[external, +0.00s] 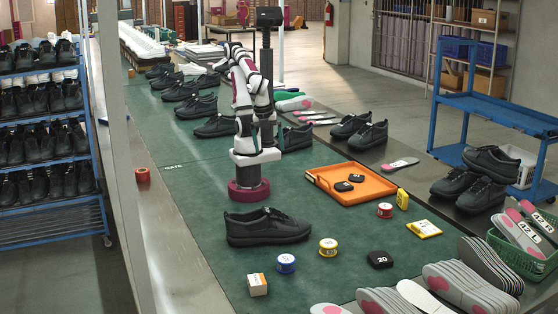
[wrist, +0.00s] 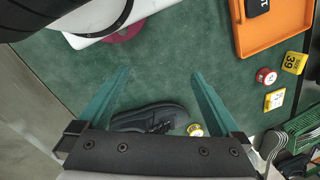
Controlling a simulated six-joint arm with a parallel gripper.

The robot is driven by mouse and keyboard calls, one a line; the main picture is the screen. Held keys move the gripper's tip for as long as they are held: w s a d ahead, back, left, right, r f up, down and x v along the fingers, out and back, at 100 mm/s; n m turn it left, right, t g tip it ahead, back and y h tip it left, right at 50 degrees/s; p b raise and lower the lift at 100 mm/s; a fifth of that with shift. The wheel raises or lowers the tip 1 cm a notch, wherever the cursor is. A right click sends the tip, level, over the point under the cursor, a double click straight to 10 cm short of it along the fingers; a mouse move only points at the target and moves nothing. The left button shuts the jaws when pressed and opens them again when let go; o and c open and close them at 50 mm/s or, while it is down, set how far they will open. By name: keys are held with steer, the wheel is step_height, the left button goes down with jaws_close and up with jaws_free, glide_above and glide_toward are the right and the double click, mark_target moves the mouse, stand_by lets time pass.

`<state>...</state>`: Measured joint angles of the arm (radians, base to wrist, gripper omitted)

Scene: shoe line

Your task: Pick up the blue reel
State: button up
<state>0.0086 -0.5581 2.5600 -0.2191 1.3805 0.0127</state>
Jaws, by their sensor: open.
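The blue reel (external: 286,263) stands on the green mat (external: 215,285) in the external view, between a small white and orange box (external: 257,284) and a yellow reel (external: 328,247). I do not see the blue reel in the wrist view; my gripper body covers the lower part of that view. My gripper (wrist: 160,73) is open and empty, its two teal fingers spread apart above the mat. In the external view my arm is folded upright over its base, well behind the blue reel.
A black shoe (external: 268,227) lies behind the blue reel. A black tag marked 20 (external: 380,260), a red reel (external: 385,210) and yellow boxes lie to the right, near an orange tray (external: 365,197). Grey insoles (external: 455,285) line the front right. Mat left of the shoe is clear.

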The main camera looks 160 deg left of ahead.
steer(key=shift+r, duration=0.1)
step_height(320, 180, up, 4)
steer(key=w+d+r+n+h, duration=0.1)
steer(key=w+d+n+h, duration=0.2)
steer(key=w+n+h, duration=0.35)
steer(key=w+d+n+h, duration=0.3)
steer(key=w+d+n, duration=0.1)
steer(key=w+n, duration=0.45)
steer(key=w+a+f+n+t+h, duration=0.1)
steer(key=w+a+n+t+h, duration=0.1)
steer(key=w+a+n+t, duration=0.45)
steer(key=w+a+n+t+h, duration=0.1)
steer(key=w+a+n+h, duration=0.15)
steer(key=w+n, duration=0.7)
steer(key=m, duration=0.1)
glide_toward(290, 255)
steer(key=shift+g, duration=0.25)
steer(key=x, duration=1)
steer(key=shift+w+d, duration=0.15)
steer(key=shift+w, duration=0.15)
steer(key=c, duration=1.4)
